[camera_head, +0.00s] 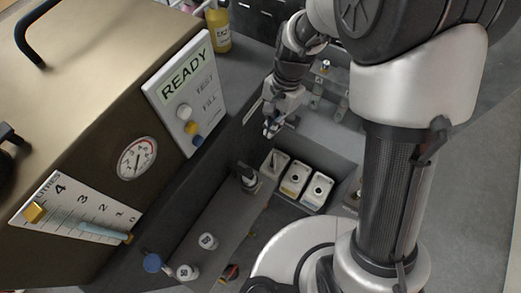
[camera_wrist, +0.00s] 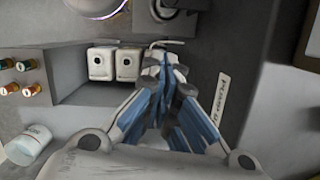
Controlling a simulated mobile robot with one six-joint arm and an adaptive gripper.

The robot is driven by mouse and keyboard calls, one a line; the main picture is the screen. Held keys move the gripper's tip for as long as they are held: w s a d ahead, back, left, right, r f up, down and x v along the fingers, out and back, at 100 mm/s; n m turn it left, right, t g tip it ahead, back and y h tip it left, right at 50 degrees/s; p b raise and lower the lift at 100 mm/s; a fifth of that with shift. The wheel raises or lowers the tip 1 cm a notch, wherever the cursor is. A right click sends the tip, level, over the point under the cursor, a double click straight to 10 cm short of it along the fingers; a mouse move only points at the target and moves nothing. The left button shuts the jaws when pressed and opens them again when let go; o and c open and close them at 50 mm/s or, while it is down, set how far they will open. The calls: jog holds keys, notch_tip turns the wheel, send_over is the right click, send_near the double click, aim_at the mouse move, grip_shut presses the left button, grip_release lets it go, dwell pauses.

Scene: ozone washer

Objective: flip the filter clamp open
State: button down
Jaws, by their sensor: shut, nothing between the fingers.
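My gripper (camera_head: 271,127) is above the grey recess, past the row of white boxes in the head view. In the wrist view its blue-padded fingers (camera_wrist: 164,68) are closed together with nothing between them. A thin pale bent rod (camera_wrist: 170,42) shows just beyond the fingertips; I cannot tell whether they touch it. A dark fitting (camera_head: 246,177) stands on the grey ledge in the head view. I cannot tell for sure which part is the filter clamp. The fingers hide part of what lies beneath them.
White boxes with dark round holes (camera_head: 295,178) stand in the recess, beside the ledge. The washer panel reads READY (camera_head: 185,85), with a gauge (camera_head: 137,159) below. A yellow bottle (camera_head: 218,28) stands at the back. A pale labelled strip (camera_wrist: 222,94) lies right of the fingers.

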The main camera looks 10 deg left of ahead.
aim_at(241, 169)
jog(key=s+a+f+b, duration=0.3)
jog(key=s+f+b, duration=0.1)
jog(key=f, duration=0.6)
jog(key=shift+s+a+f+b, duration=0.2)
jog(key=shift+s+b, duration=0.1)
jog(key=shift+s, duration=0.3)
